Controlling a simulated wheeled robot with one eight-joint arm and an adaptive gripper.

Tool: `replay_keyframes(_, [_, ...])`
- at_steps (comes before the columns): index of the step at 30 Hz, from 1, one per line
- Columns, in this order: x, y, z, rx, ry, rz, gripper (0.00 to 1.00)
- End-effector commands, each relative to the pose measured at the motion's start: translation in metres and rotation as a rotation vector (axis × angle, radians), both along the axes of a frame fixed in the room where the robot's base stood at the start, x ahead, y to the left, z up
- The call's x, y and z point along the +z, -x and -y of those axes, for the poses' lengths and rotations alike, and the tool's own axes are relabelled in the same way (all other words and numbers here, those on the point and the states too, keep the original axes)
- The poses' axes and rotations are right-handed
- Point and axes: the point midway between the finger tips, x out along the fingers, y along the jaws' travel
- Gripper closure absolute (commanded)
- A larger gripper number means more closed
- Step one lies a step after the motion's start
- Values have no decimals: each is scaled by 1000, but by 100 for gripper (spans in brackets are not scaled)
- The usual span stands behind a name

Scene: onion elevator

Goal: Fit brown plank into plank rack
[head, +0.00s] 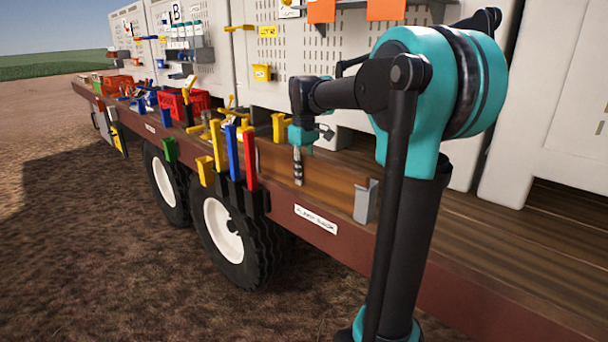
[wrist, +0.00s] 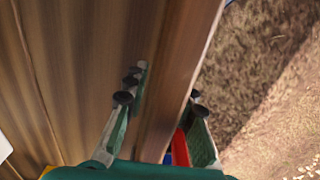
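The brown plank (head: 335,186) stands on its long edge along the near side of the trailer bed in the head view. Its right end is by a grey upright bracket (head: 365,201) of the plank rack, above a white label reading plank rack (head: 315,219). My gripper (head: 298,168) points down over the plank's middle, with a finger in front of its outer face. In the wrist view my fingers (wrist: 167,92) are apart, one on each side of the plank (wrist: 170,105). Firm contact is not clear. The plank's left end is partly hidden.
Blue, red and yellow handled tools (head: 249,160) stand upright at the bed edge left of the plank. Red crates (head: 184,103) lie farther left. A white pegboard cabinet (head: 300,50) rises behind. The wooden bed at the right (head: 520,245) is clear.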

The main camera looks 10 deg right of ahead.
Motion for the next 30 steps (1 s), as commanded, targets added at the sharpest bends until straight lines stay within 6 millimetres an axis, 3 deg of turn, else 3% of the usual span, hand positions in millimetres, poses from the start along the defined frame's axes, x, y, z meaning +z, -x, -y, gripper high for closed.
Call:
replay_keyframes(3, [0,0,0,0,0,0,59])
replay_keyframes(14, [5,0,0,0,0,0,59])
replay_keyframes(30, [100,0,0,0,0,0,59])
